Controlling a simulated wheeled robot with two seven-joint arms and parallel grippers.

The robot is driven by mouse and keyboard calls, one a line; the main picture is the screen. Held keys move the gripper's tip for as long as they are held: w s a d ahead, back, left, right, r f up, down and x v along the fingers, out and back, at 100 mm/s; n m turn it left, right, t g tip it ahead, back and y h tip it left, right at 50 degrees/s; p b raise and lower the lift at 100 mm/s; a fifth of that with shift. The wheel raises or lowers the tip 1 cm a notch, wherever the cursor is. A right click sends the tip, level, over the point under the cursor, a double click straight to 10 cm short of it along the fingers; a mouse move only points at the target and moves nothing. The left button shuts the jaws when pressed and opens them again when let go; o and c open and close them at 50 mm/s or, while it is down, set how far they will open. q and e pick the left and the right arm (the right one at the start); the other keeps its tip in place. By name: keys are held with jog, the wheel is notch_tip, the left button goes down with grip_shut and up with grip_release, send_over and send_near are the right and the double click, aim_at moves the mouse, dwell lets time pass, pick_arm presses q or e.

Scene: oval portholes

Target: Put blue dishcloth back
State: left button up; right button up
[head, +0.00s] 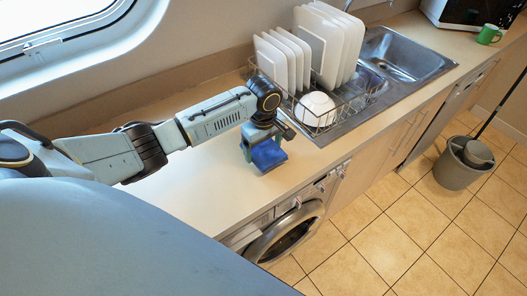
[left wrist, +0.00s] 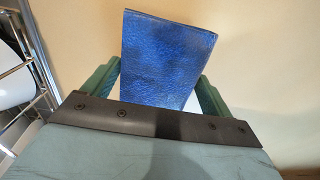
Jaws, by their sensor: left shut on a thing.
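The blue dishcloth (head: 268,155) is at my left gripper, over the counter just in front of the dish rack. My left gripper (head: 262,146) is shut on it from above. In the left wrist view the dishcloth (left wrist: 165,58) shows as a blue textured rectangle between the two green fingers of the left gripper (left wrist: 158,88). In the head view the gripper hides part of the cloth, and I cannot tell whether the cloth touches the counter. My right gripper is not in view.
A wire dish rack (head: 345,110) with several white plates (head: 325,45) and a white bowl (head: 316,108) stands right of the gripper, beside a steel sink (head: 405,55). The counter (head: 190,180) is clear to the left. A washing machine (head: 290,232) sits below the front edge.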

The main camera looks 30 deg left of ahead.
aim_at(264, 149)
pick_arm(q)
jog(key=shift+f, duration=1.1)
jog(key=shift+f, duration=0.15)
jog(key=o, duration=0.7)
notch_tip(264, 149, up, 12)
jog(key=shift+r+p, duration=0.2)
jog(key=shift+p, duration=0.25)
